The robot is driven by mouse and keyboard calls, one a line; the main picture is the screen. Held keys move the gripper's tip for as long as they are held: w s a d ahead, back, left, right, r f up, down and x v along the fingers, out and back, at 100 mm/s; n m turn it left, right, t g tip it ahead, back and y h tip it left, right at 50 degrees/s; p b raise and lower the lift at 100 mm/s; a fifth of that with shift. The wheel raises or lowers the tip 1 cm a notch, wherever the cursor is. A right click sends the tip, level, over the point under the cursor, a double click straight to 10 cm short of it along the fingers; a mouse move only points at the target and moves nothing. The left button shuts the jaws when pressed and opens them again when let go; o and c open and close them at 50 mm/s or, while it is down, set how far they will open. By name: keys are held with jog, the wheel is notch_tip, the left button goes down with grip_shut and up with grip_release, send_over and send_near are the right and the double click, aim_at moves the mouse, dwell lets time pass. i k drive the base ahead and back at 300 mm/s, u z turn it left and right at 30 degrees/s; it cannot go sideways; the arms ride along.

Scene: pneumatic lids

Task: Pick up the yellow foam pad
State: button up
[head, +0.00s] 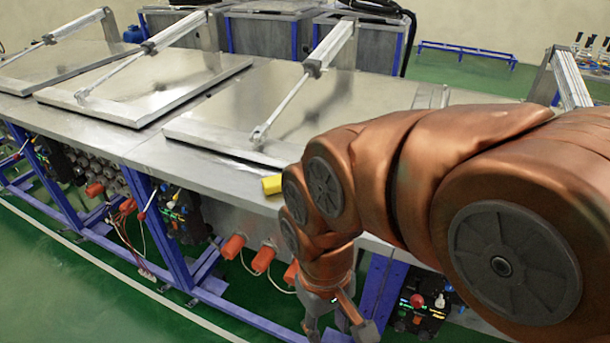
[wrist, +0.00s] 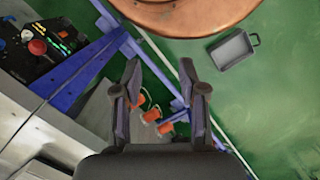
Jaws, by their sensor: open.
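The yellow foam pad (head: 272,185) lies on the front edge of the steel bench top (head: 222,185) in the head view. My arm covers part of it on the right. The pad does not show in the wrist view. My gripper (head: 342,333) hangs low in front of the bench, below the level of the top and to the lower right of the pad. In the wrist view my gripper (wrist: 160,68) has its two fingers apart with nothing held between them. The floor and orange parts show beyond the fingers.
Metal lids with pneumatic cylinders (head: 300,90) cover the bench behind the pad. Blue frame legs (head: 165,235), orange fittings (head: 263,258) and cables are under the bench front. A control panel (wrist: 35,45) and a grey tray (wrist: 233,48) show in the wrist view. Green floor lies in front.

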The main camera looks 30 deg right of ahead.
aim_at(272, 185)
jog(key=z, duration=0.4)
jog(key=k, duration=1.15)
jog(key=u, duration=1.35)
jog(key=i, duration=1.3)
jog(key=z, duration=0.6)
jog(key=i, duration=0.25)
jog(key=z, duration=0.3)
